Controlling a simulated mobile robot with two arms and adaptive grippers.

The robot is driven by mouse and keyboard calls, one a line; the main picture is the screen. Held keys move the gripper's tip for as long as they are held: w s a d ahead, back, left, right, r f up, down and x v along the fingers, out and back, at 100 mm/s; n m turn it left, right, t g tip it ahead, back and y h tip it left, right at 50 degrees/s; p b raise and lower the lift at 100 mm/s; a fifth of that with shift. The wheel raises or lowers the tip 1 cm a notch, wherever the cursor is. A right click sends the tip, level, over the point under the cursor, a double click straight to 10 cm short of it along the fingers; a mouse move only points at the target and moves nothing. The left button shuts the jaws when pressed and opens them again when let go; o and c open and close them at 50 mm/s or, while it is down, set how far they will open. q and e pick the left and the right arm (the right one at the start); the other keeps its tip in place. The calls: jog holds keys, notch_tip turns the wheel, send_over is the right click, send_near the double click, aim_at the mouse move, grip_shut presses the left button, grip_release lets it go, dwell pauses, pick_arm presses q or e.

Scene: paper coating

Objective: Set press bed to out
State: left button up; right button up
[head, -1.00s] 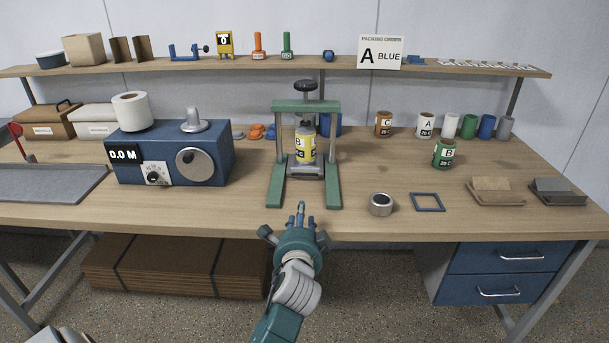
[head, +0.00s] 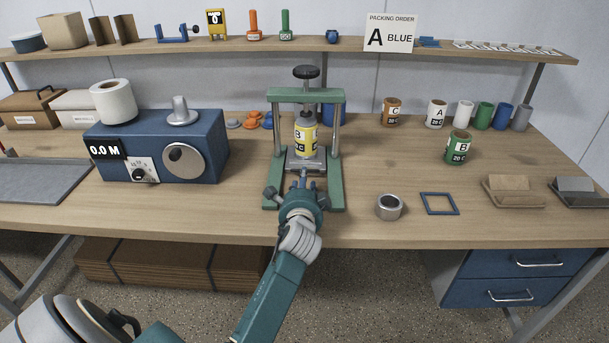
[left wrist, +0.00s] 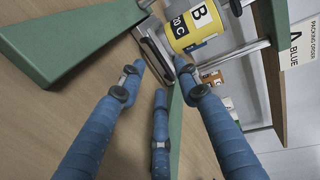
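The green press (head: 339,150) stands at the middle of the table with a black knob on top. Its grey bed (head: 318,161) sits between the two side feet, with a yellow can marked B (head: 306,140) upright on it. In the left wrist view the bed's edge (left wrist: 153,52) and the yellow can (left wrist: 193,24) are close ahead. My left gripper (head: 303,181) is just in front of the bed, between the green feet. Its blue fingers (left wrist: 160,82) are spread with nothing between them. I cannot tell whether a fingertip touches the bed. My right gripper is not in view.
A blue machine (head: 207,150) stands left of the press. A silver ring (head: 389,207), a blue square frame (head: 439,204) and a green can (head: 458,148) stand to the right. The wood between them is free.

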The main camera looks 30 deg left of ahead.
pick_arm(q)
jog(key=x, duration=0.4)
jog(key=shift+w+a, duration=0.1)
jog(key=shift+w, duration=0.1)
jog(key=shift+w+a+f, duration=0.1)
jog(key=shift+w, duration=0.05)
grip_shut()
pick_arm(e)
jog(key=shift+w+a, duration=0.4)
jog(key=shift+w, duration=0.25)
